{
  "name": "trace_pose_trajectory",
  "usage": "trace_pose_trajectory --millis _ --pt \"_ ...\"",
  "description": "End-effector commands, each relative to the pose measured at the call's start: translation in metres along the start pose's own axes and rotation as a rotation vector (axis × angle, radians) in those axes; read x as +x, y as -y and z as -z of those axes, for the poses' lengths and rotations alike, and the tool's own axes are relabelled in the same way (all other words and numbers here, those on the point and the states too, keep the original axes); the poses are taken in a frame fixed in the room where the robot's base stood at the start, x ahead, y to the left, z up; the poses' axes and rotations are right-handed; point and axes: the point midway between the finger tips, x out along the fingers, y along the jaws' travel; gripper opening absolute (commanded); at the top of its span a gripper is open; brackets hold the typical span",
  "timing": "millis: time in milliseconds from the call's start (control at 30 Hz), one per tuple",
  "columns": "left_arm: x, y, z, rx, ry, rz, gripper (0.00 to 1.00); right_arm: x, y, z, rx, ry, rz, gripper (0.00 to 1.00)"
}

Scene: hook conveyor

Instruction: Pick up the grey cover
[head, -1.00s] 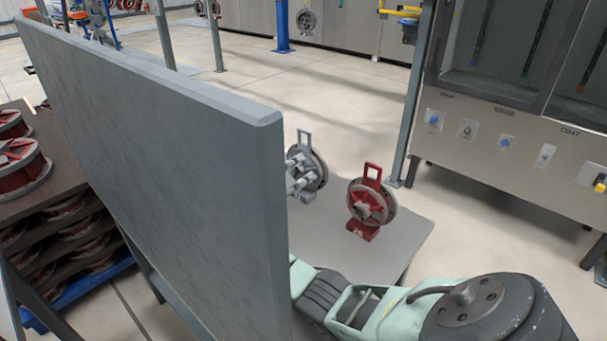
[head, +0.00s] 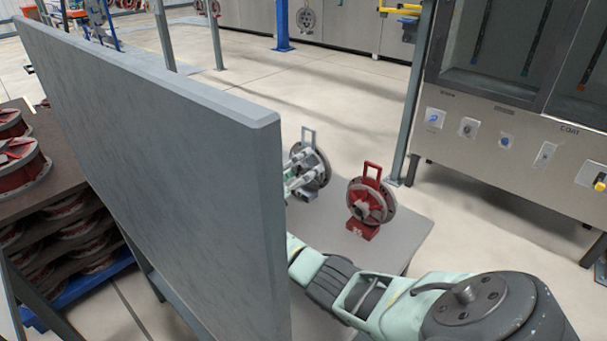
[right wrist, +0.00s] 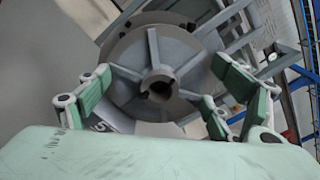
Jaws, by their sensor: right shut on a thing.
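The grey cover (head: 317,166) is a round flanged disc with a square loop handle on top. It stands upright on the grey table behind the tall grey panel, left of a red cover. My right gripper (head: 303,178) is shut on it, partly hidden by the panel in the head view. In the right wrist view the grey cover (right wrist: 170,60) fills the upper middle, with its ribs and hollow hub facing me. My right gripper (right wrist: 158,100) has its green-padded fingers on both sides of it. I cannot tell whether its base touches the table. My left gripper is not in view.
The red cover (head: 369,203) stands close by on the grey table (head: 405,240). The tall grey panel (head: 160,150) blocks the left side. A thin post (head: 413,110) and a control cabinet (head: 510,125) stand to the right. Reels (head: 18,160) sit on a dark table at left.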

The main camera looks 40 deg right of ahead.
Motion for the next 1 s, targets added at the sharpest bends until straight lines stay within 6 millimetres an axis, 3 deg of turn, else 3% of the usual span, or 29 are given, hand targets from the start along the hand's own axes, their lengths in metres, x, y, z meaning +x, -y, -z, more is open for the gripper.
trace_pose_trajectory --millis 133,467,800,1000 --pt "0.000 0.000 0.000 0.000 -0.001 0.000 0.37 0.000 0.001 -0.001 0.002 0.001 0.001 0.43" --pt "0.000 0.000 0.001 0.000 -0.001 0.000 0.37 0.000 0.007 -0.009 0.007 0.003 0.001 0.43" --pt "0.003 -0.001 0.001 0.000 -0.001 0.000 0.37 0.000 0.053 -0.053 0.009 0.002 0.001 0.43" --pt "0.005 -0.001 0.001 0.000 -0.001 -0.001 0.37 0.000 0.069 -0.070 0.004 0.003 0.002 0.43"
